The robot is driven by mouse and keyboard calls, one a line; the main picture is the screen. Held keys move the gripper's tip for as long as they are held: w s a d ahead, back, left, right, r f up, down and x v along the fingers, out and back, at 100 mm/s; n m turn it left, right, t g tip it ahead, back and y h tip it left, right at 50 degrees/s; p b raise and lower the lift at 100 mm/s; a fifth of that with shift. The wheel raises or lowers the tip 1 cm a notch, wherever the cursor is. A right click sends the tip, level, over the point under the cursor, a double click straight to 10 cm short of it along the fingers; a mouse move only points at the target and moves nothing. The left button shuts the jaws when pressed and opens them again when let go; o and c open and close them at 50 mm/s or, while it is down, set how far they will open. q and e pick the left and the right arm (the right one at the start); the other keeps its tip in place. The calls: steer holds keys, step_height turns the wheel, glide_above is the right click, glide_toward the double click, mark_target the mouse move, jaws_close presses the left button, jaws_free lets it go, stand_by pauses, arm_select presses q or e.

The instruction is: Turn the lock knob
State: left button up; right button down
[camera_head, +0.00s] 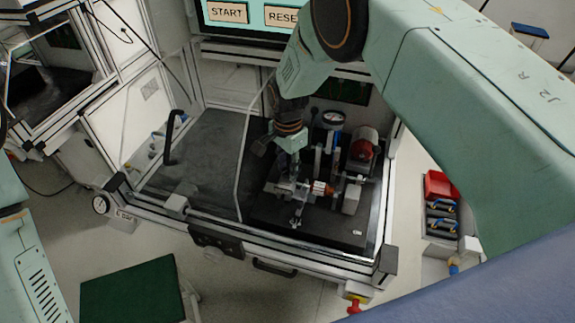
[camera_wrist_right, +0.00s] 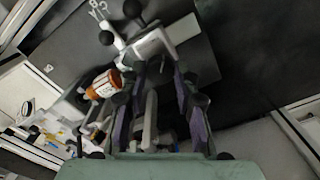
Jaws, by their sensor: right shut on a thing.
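The test fixture (camera_head: 349,196) stands on a black plate at the right of the bench and holds an orange-and-white stator (camera_head: 320,188). The stator also shows in the right wrist view (camera_wrist_right: 103,84). My right gripper (camera_head: 285,172) reaches down to the fixture's left part, beside the stator. In the right wrist view my right gripper (camera_wrist_right: 160,74) has its fingers closed around a pale grey part of the fixture, which appears to be the lock knob (camera_wrist_right: 153,44). The fingers hide part of it, so its angle is unclear. My left gripper is not in view.
A screen (camera_head: 250,14) with START and RESET stands behind the bench. A gauge (camera_head: 332,118) and a red round part (camera_head: 362,149) stand close to my right gripper. A black handle (camera_head: 172,137) rises at the left. The dark bench top (camera_head: 207,150) is mostly clear there.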

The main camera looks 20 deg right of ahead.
steer(key=shift+n, duration=0.3)
steer(key=n+b, duration=0.1)
steer(key=n, duration=0.2)
steer(key=shift+f+n, duration=0.15)
steer(key=shift+n, duration=0.15)
steer(key=n, duration=0.3)
steer(key=shift+s+n, duration=0.1)
steer(key=shift+n, duration=0.2)
steer(key=n, duration=0.4)
steer(key=shift+b, duration=0.35)
steer(key=n, duration=0.5)
steer(key=shift+s, duration=0.1)
steer(key=shift+n, duration=0.3)
steer(key=c, duration=1.4)
jaws_free()
steer(key=o, duration=0.4)
